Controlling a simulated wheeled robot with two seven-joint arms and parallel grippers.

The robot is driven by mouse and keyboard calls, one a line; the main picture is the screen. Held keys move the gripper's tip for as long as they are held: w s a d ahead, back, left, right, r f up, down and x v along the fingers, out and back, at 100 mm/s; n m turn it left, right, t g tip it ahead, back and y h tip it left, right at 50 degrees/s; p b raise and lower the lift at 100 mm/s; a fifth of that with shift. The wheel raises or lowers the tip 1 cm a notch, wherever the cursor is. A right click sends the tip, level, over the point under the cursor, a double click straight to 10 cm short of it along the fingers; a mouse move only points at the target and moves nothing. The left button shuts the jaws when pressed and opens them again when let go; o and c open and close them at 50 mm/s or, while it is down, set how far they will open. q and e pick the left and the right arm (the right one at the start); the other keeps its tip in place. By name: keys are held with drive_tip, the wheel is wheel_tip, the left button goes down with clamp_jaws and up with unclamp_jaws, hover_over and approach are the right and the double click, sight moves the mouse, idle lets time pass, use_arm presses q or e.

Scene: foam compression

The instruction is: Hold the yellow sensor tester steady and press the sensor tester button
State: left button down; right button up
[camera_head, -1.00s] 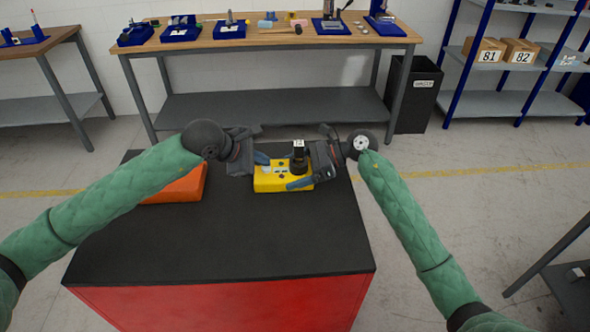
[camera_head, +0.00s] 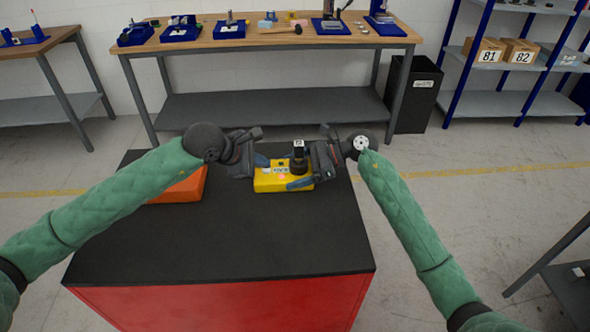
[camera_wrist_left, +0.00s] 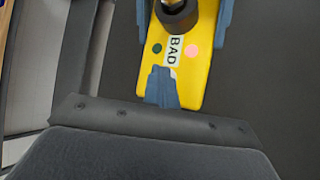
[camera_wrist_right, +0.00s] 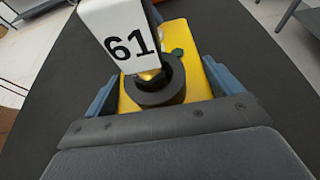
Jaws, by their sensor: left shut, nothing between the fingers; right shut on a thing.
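The yellow sensor tester (camera_head: 268,186) lies on the black top of the red cabinet. A dark cylindrical part with a white tag marked 61 (camera_wrist_right: 130,40) stands upright in its round black socket (camera_wrist_right: 160,92). My right gripper (camera_wrist_right: 160,85) is shut on the tester, one blue finger on each side around the socket end. My left gripper (camera_wrist_left: 161,85) is shut and empty, its fingertips over the tester's face by the white BAD label (camera_wrist_left: 174,50). Whether they touch it cannot be told. A pink-red light (camera_wrist_left: 191,50) shows beside the label, opposite a dark green dot (camera_wrist_left: 157,49).
An orange case (camera_head: 180,188) lies on the cabinet top (camera_head: 220,240), left of the tester and partly behind my left arm. The front of the top is clear. A workbench (camera_head: 265,41) with blue fixtures stands behind, with a dark bin (camera_head: 412,95) to its right.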

sight(263, 170)
use_arm(q)
drive_tip(key=shift+r, duration=0.5)
drive_tip(key=shift+r, duration=2.95)
use_arm(e)
drive_tip(key=o, duration=1)
drive_tip(key=shift+o, duration=0.2)
